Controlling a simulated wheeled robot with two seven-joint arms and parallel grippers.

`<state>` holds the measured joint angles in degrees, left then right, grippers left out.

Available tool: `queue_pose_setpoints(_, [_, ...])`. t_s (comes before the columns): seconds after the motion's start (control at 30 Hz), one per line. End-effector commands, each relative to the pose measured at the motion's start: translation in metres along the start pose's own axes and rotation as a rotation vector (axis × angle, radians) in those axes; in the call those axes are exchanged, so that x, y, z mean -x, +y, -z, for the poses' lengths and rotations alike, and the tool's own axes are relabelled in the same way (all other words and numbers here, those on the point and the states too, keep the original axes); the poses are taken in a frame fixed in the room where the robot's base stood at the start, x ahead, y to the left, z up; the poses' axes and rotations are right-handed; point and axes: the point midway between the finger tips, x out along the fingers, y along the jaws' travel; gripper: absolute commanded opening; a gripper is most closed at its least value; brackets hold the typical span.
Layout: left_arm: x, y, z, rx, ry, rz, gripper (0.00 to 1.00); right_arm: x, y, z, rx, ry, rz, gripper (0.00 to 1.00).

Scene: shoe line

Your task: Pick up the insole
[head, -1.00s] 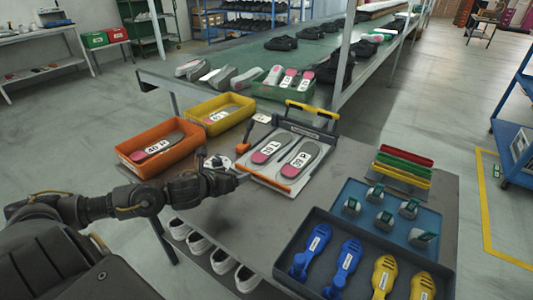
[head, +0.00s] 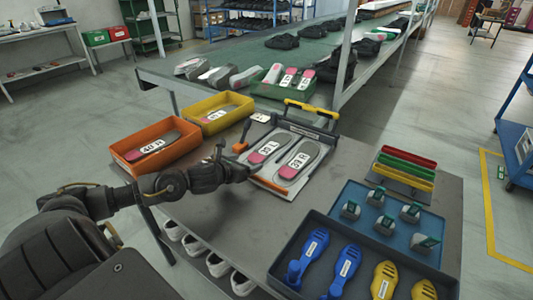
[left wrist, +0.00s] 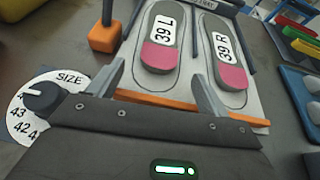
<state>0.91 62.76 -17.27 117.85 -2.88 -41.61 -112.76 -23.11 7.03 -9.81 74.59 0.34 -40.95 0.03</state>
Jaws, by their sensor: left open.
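Two grey insoles with pink heels lie side by side on a light board: 39 L (head: 269,150) and 39 R (head: 299,160). In the left wrist view, 39 L (left wrist: 161,42) and 39 R (left wrist: 226,55) lie beyond the fingertips, heels nearest. My left gripper (head: 252,171) is open and empty at the near left edge of the board, by its orange front strip. In the left wrist view, the fingers (left wrist: 160,88) stand apart and touch neither insole. My right gripper is not in view.
An orange bin (head: 118,159) holds insole 40 R; a yellow bin (head: 218,126) holds another. A SIZE dial (left wrist: 22,100) and an orange block (left wrist: 104,38) are left of the board. Blue trays with tools (head: 345,208) stand at right. A yellow handle (head: 312,107) rises behind the board.

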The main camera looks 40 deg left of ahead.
Motion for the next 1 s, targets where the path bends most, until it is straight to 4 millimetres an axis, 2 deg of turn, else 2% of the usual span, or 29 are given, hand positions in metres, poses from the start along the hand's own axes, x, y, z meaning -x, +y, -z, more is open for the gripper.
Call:
queue_pose_setpoints(0.1, [-0.008, 0.0, -0.002, 0.003, -0.001, 0.0, 0.78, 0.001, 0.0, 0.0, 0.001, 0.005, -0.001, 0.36])
queue_pose_setpoints(0.2, [-0.024, 0.001, -0.004, 0.005, -0.002, -0.001, 0.78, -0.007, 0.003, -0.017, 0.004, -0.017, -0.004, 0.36])
queue_pose_setpoints(0.27, [-0.033, 0.0, -0.005, 0.004, -0.002, 0.001, 0.78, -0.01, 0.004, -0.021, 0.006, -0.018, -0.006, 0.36])
queue_pose_setpoints(0.4, [-0.048, 0.001, -0.003, 0.002, -0.001, 0.0, 0.78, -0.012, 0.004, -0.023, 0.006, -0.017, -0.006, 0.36])
queue_pose_setpoints(0.7, [-0.052, 0.0, -0.002, 0.0, 0.0, 0.001, 0.77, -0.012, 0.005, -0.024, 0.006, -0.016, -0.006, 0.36])
queue_pose_setpoints(1.0, [-0.052, 0.0, -0.002, 0.0, 0.0, 0.001, 0.38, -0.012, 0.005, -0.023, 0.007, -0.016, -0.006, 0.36])
